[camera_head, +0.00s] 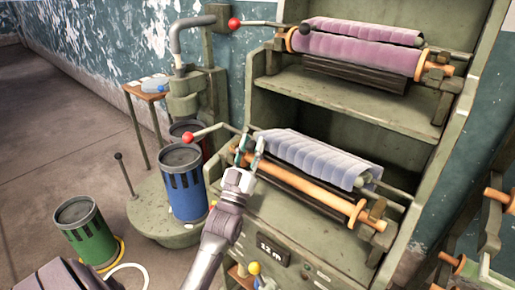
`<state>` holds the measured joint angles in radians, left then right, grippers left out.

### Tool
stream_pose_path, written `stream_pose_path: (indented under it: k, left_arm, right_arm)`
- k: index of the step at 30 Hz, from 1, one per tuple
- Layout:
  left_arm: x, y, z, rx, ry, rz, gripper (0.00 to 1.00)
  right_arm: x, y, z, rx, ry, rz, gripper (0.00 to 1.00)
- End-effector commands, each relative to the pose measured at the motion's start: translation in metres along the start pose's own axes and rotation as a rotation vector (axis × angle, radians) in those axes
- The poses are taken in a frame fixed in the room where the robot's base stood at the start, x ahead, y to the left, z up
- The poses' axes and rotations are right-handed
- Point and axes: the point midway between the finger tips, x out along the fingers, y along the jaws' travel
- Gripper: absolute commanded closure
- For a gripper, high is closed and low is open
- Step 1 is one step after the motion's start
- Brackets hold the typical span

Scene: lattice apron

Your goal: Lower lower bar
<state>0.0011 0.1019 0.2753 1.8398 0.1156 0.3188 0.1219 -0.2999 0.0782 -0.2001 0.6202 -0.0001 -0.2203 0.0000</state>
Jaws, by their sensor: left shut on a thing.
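The lower bar (222,127) is a thin grey-green arm with a red ball (188,138) at its left end, beside a pale blue-grey fabric roll (315,155) on the lower level of the green machine. My left gripper (250,147) reaches up from below and is shut on the lower bar near the left end of this roll. Its fingers partly hide the grasped spot. A bare orange roller (300,183) lies just below and in front of the roll. My right gripper is not in view.
An upper bar with a red ball (233,23) and a pink roll (355,52) sits on the level above. Blue (182,185) and green (87,232) drums stand left of the machine. Open floor lies at far left.

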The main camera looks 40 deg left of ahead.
Motion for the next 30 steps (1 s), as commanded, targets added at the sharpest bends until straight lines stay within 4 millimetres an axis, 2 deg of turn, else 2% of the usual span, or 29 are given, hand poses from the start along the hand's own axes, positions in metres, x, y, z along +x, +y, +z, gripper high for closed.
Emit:
stream_pose_path:
  k: [1,10,30]
  left_arm:
    - [-0.010,-0.002,0.010,0.001,-0.012,-0.001,1.00]
    - [-0.029,-0.007,0.026,0.002,-0.017,-0.001,1.00]
    - [-0.036,-0.008,0.033,0.002,-0.021,-0.002,1.00]
  right_arm:
    - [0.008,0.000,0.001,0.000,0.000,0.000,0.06]
    - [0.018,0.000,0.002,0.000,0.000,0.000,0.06]
    - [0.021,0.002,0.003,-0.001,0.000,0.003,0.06]
